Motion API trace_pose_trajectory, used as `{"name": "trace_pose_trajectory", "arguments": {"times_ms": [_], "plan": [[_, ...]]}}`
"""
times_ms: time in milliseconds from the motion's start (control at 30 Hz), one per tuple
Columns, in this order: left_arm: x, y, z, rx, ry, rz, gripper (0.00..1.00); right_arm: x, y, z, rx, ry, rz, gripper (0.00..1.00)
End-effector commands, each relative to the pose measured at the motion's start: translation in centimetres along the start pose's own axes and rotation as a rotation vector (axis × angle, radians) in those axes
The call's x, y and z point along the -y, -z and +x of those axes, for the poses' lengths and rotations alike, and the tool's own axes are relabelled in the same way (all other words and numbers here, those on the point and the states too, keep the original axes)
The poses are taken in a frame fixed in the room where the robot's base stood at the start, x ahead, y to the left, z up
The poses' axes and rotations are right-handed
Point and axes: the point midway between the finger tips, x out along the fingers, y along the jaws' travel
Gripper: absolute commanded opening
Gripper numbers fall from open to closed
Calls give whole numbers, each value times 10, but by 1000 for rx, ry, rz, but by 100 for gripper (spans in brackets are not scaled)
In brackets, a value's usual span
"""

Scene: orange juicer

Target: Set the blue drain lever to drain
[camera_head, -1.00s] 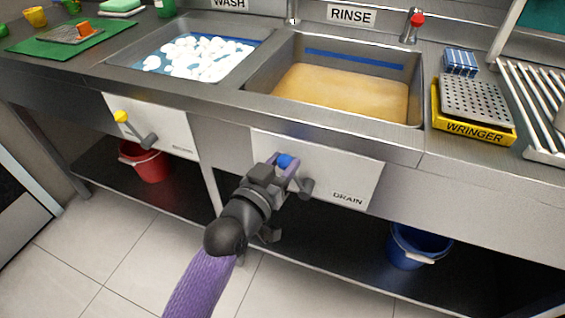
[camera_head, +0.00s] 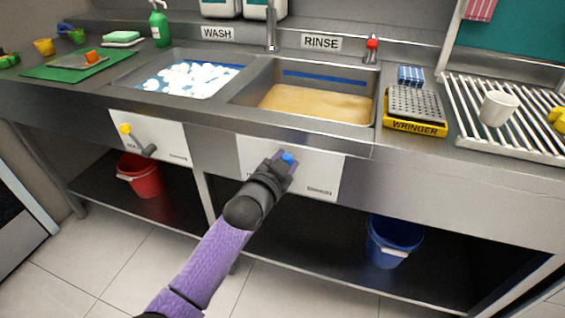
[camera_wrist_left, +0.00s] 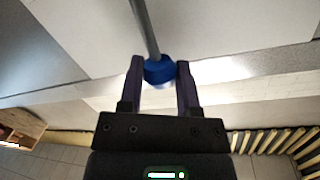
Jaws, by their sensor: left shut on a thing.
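The blue knob (camera_head: 288,158) of the drain lever stands in front of a white panel (camera_head: 325,172) under the rinse basin. The panel is marked DRAIN at its lower right; its left label is mostly hidden. The knob sits near the middle of the panel's width, close to its upper edge. My left gripper (camera_head: 283,163) is shut on the knob, with a finger on each side of it in the wrist view (camera_wrist_left: 160,76). There the lever's grey rod (camera_wrist_left: 145,28) runs up from the knob. The pivot is hidden behind my gripper in the head view. My right gripper is not in view.
The rinse basin (camera_head: 370,110) holds brownish water. A similar lever with a yellow knob (camera_head: 125,128) is on the left panel. A red bucket (camera_head: 145,177) and a blue bucket (camera_head: 393,240) stand on the lower shelf. The counter's front edge overhangs my gripper.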

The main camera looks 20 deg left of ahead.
Motion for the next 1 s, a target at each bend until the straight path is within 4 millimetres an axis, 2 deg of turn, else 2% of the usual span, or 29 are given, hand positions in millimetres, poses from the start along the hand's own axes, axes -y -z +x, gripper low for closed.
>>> {"name": "trace_pose_trajectory", "arguments": {"times_ms": [133,500,1000], "plan": [[-6,4,0,18,0,121,0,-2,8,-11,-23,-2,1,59],[-26,4,3,52,5,351,0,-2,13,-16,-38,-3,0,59],[-34,3,4,67,7,444,0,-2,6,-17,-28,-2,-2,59]]}}
